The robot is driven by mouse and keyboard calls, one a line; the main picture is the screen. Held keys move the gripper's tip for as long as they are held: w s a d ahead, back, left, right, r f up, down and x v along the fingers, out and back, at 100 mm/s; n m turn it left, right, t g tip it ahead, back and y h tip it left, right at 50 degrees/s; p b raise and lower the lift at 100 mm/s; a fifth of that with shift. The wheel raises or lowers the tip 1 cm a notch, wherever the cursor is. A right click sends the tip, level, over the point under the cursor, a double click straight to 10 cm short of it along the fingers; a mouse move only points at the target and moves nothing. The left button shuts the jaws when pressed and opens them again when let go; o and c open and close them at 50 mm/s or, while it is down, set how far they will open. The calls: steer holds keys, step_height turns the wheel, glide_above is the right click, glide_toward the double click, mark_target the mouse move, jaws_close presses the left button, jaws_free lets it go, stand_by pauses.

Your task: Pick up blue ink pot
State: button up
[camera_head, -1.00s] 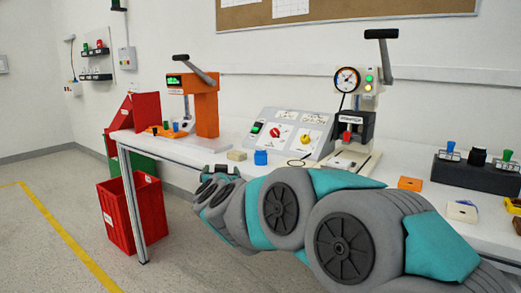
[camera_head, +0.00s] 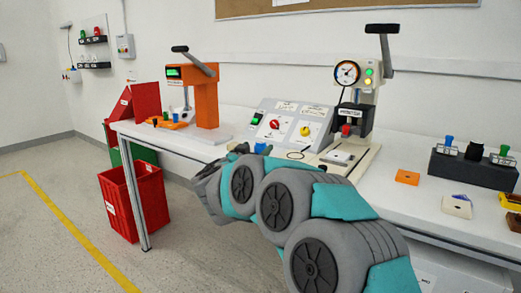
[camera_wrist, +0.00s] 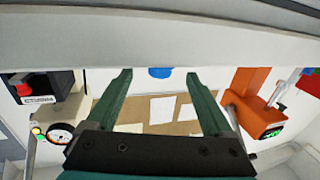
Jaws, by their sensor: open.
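The blue ink pot (camera_wrist: 160,72) shows in the wrist view as a small blue patch at the top middle, between the fingertips in the picture. The pale edge above cuts off part of it. In the head view my arm covers most or all of the spot where it stood on the table. My gripper (camera_wrist: 158,79) is open, its two dark green fingers spread with nothing gripped between them. I cannot tell how far the fingertips are from the pot.
The white table (camera_head: 400,146) carries a grey switch panel (camera_head: 288,126), an orange press (camera_head: 205,98) and a gauge press (camera_head: 356,120). A dark stamp rack (camera_head: 472,169) and an orange block (camera_head: 407,177) stand right. Red bin (camera_head: 132,207) stands on the floor.

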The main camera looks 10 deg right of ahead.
steer(key=x, duration=0.2)
steer(key=shift+w+d, duration=0.25)
steer(key=shift+w, duration=0.1)
jaws_close()
stand_by(0.4)
